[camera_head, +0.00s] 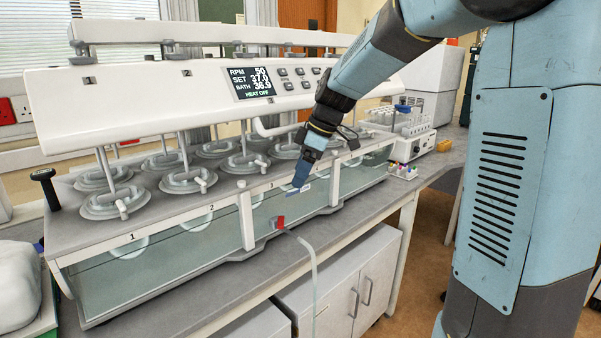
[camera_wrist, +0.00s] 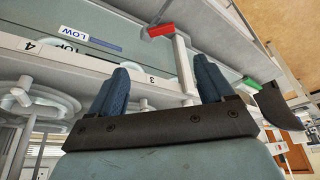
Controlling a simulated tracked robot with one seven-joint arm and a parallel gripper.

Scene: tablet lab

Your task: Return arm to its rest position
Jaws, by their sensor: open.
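My gripper (camera_head: 297,190) hangs at the front of the dissolution bath (camera_head: 190,225), near its front top edge, with its fingers pointing down. In the wrist view my gripper (camera_wrist: 160,82) shows two blue fingers spread apart with nothing between them. The bath's front wall and top edge lie beyond the fingers. My arm (camera_head: 385,60) reaches in from the upper right, across the right end of the instrument's head.
A red valve handle (camera_head: 280,222) sits on the bath front just below my gripper, with a pale hose (camera_head: 313,275) hanging under it. A white instrument with a tube rack (camera_head: 408,145) stands to the right. Cabinets (camera_head: 350,290) are below the bench. Floor shows at right.

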